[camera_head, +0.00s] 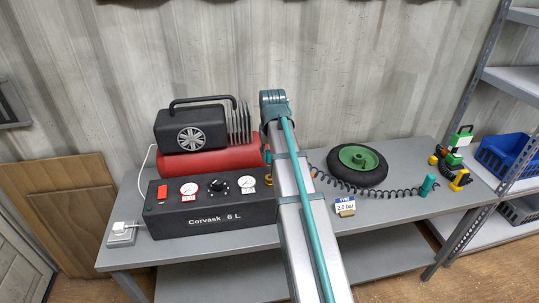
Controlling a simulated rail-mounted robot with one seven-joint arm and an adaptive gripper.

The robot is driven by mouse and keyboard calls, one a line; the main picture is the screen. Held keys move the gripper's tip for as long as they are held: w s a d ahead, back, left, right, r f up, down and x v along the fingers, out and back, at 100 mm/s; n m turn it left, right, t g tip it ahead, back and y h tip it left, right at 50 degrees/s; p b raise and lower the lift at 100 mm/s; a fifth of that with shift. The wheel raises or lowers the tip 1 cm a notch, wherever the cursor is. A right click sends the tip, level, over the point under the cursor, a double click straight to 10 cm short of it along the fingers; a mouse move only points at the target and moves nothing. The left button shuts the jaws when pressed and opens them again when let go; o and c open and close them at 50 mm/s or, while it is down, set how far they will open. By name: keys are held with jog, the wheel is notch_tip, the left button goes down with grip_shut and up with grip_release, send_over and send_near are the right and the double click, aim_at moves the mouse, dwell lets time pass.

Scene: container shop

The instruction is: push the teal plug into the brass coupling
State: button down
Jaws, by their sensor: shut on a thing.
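My arm rises from the bottom middle to a teal joint and covers the middle of the table. My gripper is hidden behind it, so its jaws do not show. A small brass-yellow part (268,180) peeks out at the right end of the black control box, beside my arm. It may be the brass coupling, mostly hidden. A teal cylinder (428,185) stands at the right end of a black coiled hose (385,193). The hose's left end passes behind my arm. I cannot tell whether this cylinder or something hidden there is the teal plug.
The black control box (215,219) with dials stands in front of a red tank (205,161) on the grey table (385,216). A green-rimmed wheel (358,165) lies at the back. A small sign (345,205) and a green-white device (456,150) stand farther right. Shelving borders the right.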

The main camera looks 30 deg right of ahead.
aim_at(270, 176)
jog(key=shift+f, duration=0.15)
jog(key=shift+f+b, duration=2.1)
jog(key=shift+f, duration=0.65)
jog(key=shift+p, duration=0.8)
jog(key=shift+f, duration=0.6)
dwell(0.8)
jog(key=c, duration=0.8)
grip_release()
jog(key=shift+o, duration=0.2)
jog(key=shift+r, duration=0.15)
notch_tip(270, 176, up, 12)
jog(key=s, duration=0.1)
jog(key=shift+s+a, duration=0.3)
jog(key=shift+s, duration=0.1)
jog(key=shift+f, duration=0.2)
